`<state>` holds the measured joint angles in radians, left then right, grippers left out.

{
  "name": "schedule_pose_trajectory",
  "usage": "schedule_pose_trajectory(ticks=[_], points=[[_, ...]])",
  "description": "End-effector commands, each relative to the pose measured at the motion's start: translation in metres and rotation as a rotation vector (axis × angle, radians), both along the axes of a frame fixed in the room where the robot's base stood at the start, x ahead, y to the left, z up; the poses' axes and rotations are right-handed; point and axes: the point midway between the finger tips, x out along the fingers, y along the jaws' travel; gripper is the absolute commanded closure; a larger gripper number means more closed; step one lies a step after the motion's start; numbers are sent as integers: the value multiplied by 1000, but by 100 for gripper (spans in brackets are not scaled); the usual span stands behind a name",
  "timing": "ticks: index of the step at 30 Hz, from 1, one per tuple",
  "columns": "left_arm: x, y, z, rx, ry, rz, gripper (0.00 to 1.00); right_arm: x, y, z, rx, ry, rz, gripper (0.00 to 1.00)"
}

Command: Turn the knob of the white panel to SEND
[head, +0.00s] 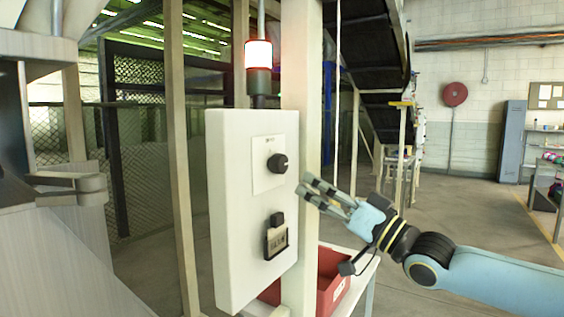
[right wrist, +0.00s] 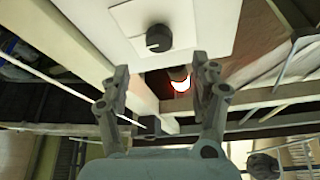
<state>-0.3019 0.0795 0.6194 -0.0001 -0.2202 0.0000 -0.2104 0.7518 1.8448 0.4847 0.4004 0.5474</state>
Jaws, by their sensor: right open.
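The white panel (head: 240,215) stands upright at the middle of the head view. Its black knob (head: 277,163) sits on a lighter square plate on the panel's face. The knob also shows in the right wrist view (right wrist: 158,38), beyond the fingertips. Its lettering is too small to read, so I cannot tell which setting it points to. My right gripper (head: 308,190) is open and empty, to the right of the knob and slightly lower, apart from it. In the right wrist view its two fingers (right wrist: 160,90) are spread. My left gripper is not clearly in view.
A black padlock-like part (head: 276,240) hangs on the panel below the knob. A lit red and white beacon (head: 258,55) stands above the panel. A cream post (head: 300,100) rises just behind it. A red bin (head: 332,280) sits low on the right.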

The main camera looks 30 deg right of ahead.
Motion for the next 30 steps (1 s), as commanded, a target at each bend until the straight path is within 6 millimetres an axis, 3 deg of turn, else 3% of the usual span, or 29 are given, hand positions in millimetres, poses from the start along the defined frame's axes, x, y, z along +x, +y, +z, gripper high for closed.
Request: schedule_pose_trajectory(ticks=[5, 12, 21, 30], points=[[1, 0, -18, 0, -1, 0, 60, 36, 10, 13, 3, -10, -4, 38], [2, 0, -13, 0, -2, 0, 60, 60, 16, 26, 2, -3, -6, 38], [2, 0, 1, 0, -2, 0, 60, 78, 22, 33, 2, -2, -3, 38], [2, 0, 1, 0, -3, 0, 60, 80, 23, 33, 1, 0, -2, 38]])
